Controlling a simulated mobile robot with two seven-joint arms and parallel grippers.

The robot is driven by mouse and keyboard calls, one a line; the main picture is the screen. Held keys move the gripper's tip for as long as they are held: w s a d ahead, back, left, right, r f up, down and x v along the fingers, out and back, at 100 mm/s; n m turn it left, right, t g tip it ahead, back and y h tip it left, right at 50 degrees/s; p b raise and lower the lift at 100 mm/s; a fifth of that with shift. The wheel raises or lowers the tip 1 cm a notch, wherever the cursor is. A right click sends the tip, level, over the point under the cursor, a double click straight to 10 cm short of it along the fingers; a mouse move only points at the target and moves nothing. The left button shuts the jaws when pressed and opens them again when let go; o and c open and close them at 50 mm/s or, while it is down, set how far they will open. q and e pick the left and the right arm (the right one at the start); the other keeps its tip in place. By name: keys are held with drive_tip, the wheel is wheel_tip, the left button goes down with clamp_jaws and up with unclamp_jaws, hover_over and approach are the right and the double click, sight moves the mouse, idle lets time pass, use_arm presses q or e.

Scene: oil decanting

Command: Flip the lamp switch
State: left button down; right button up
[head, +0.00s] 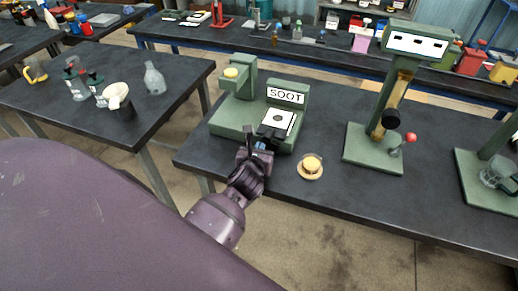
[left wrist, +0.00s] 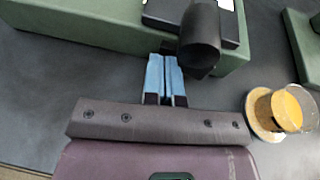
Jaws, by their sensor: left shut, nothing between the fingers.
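The green lamp stand (head: 228,118) sits near the left end of the dark workbench, with a pale yellow round top, a SOOT sign and a white card. A black switch with a stubby round lever (left wrist: 201,38) is on the stand's front side; it is partly hidden behind my gripper in the head view. My left gripper (head: 262,147) is at the stand's front edge. Its blue fingertips (left wrist: 166,75) are shut and empty, just left of and below the lever in the left wrist view. I cannot tell if they touch it. My right gripper is out of view.
A cup of amber liquid on a saucer (head: 310,168) stands close to the right of my gripper. A taller green stand (head: 372,155) with a red-knobbed lever is further right. A side table (head: 60,115) holds glassware at left.

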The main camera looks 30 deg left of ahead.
use_arm(q)
drive_tip(key=shift+s+d, duration=0.15)
drive_tip(key=shift+d, duration=0.75)
